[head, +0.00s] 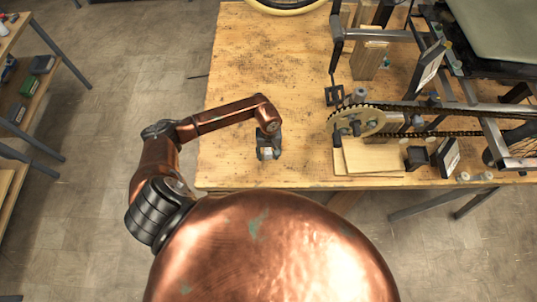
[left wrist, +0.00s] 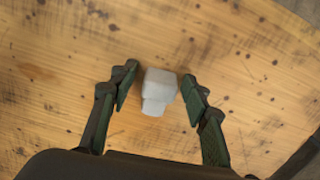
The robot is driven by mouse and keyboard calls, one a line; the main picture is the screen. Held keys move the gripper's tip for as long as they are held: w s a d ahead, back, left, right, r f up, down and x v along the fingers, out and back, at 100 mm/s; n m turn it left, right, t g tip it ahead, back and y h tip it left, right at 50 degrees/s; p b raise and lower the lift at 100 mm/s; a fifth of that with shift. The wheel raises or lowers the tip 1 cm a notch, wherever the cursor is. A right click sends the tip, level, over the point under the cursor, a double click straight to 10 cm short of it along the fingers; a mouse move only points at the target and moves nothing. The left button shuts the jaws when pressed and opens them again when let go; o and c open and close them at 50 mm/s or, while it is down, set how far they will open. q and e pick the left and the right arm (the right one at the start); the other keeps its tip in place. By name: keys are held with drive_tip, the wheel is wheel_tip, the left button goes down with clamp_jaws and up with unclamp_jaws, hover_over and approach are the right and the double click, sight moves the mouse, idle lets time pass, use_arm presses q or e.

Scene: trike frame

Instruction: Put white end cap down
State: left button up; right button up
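The white end cap (left wrist: 160,88) is a small pale block-like piece. In the left wrist view it lies between the two fingers of my left gripper (left wrist: 157,84), over the wooden table top. The fingers stand apart, with a clear gap between the left finger and the cap. The right finger is close to the cap, and I cannot tell if it touches. The cap appears to rest on the table. In the head view my left gripper (head: 268,153) points down near the table's front left part, and a bit of the white cap shows there. My right gripper is out of view.
The wooden workbench (head: 235,110) is bare around my left gripper. To the right stand the trike frame, a chainring (head: 357,122) with chain, and wooden boards (head: 372,158). A wheel (head: 285,4) lies at the far edge. Shelves (head: 25,95) stand at left.

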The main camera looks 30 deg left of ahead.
sight(269, 153)
use_arm(q)
drive_tip(key=shift+r, duration=0.2)
wheel_tip(269, 153, up, 12)
drive_tip(key=shift+w+a+b, duration=0.15)
drive_tip(key=shift+w+b, duration=0.1)
drive_tip(key=shift+b, duration=0.1)
drive_tip(key=shift+f, duration=0.1)
idle(0.5)
